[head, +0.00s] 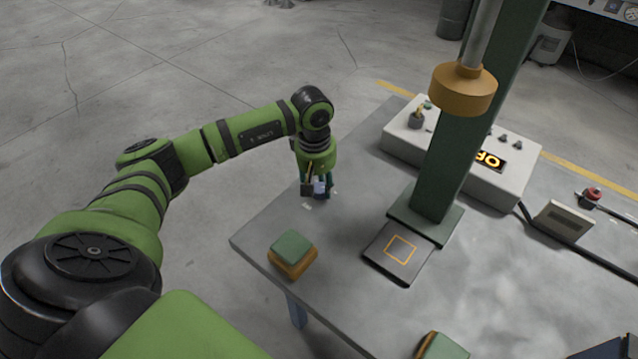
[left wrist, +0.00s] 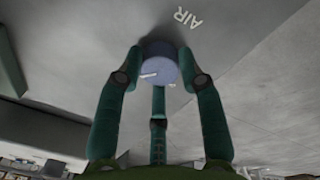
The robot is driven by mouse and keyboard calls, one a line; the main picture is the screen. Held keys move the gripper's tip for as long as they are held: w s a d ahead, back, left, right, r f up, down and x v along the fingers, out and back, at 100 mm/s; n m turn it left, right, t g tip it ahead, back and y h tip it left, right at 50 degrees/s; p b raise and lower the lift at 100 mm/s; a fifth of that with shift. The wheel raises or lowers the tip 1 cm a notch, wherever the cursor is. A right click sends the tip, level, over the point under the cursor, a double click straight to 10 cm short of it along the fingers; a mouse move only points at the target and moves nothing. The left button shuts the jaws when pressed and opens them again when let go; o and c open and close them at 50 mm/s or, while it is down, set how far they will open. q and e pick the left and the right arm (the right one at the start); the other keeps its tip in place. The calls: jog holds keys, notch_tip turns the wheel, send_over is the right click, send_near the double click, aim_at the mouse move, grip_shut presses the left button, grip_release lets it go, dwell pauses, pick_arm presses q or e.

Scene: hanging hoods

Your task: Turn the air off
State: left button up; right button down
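The round blue-grey air knob (left wrist: 160,68) has a white pointer line and sits beside the white letters "AIR" (left wrist: 187,19) in the left wrist view. My left gripper (left wrist: 160,60) has its dark green fingers closed in around the knob, with the fingertips against its sides as far as I can see. In the head view my left gripper (head: 318,188) points down at the table's left corner, and the pale knob (head: 319,186) shows only partly between its fingers. My right gripper is out of view.
The grey table (head: 340,235) carries a green post with an orange cylinder (head: 463,90) above a dark plate (head: 399,252). A white control box (head: 462,150) has a lit display (head: 489,161).

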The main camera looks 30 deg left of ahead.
pick_arm(q)
jog(key=shift+d+f, duration=0.1)
jog(key=shift+c, duration=0.4)
jog(key=shift+s+f+n+b, duration=0.15)
jog(key=shift+n+b, duration=0.9)
jog(key=shift+n, duration=0.75)
jog(key=n+b, duration=0.1)
jog(key=n, duration=0.3)
jog(key=shift+d+n+b, duration=0.15)
jog(key=shift+n+b, duration=0.15)
jog(key=shift+b, duration=0.1)
jog(key=n+b, duration=0.1)
jog(key=n, duration=0.4)
jog(key=shift+y, duration=0.3)
jog(key=shift+n+b, duration=0.55)
jog(key=shift+n, duration=1.75)
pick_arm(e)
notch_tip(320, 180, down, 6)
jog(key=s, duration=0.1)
pick_arm(q)
jog(key=o, duration=1.1)
jog(key=shift+c, duration=0.2)
jog(key=shift+o, duration=0.4)
jog(key=shift+w, duration=0.25)
